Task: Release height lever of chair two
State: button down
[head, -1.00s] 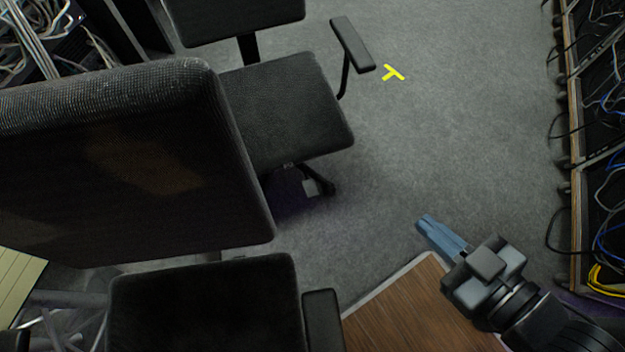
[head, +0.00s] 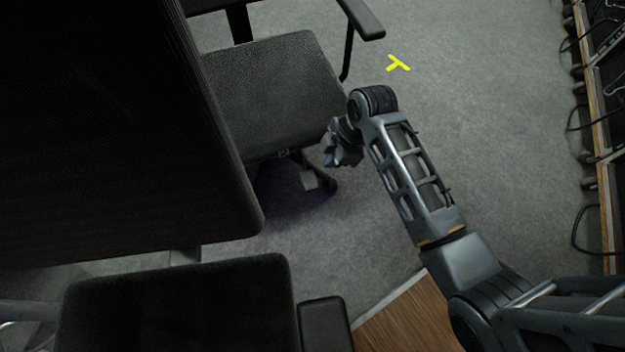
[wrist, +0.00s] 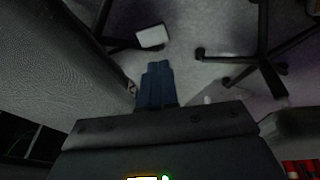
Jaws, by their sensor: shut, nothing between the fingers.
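A dark office chair (head: 265,95) stands at the upper middle of the head view, its seat edge facing my arm. A pale flat paddle-like piece (head: 310,180) shows below that seat beside a dark leg. A pale flat piece on a dark bar also shows in the wrist view (wrist: 152,36); I cannot tell whether it is the height lever. My gripper (head: 330,158) is beside the seat's right front corner, partly hidden by my wrist. In the wrist view its blue fingers (wrist: 155,75) are shut and empty, apart from the pale piece.
A nearer chair's backrest (head: 100,130) and seat (head: 180,310) fill the left. A wooden surface (head: 410,320) lies below my arm. Cable racks (head: 605,130) line the right. Carpet with a yellow mark (head: 398,63) is open between. Another chair base (wrist: 262,65) shows in the wrist view.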

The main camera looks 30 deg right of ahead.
aim_at(309, 182)
jog(key=w+n, duration=0.1)
jog(key=w+r+g+y+b, duration=0.1)
jog(key=w, duration=0.1)
jog(key=shift+w+n, duration=0.1)
jog(key=shift+n, duration=0.3)
jog(key=b+x, duration=0.1)
jog(key=x, duration=0.3)
jog(key=b+x, duration=0.2)
jog(key=x, duration=0.2)
jog(key=d+b+x, duration=0.1)
jog(key=b+x, duration=0.1)
jog(key=x, duration=0.3)
jog(key=shift+s+f, duration=0.15)
jog(key=shift+s, duration=0.05)
jog(key=shift+f, duration=0.45)
jog(key=shift+f+b, duration=0.1)
jog(key=shift+b, duration=0.2)
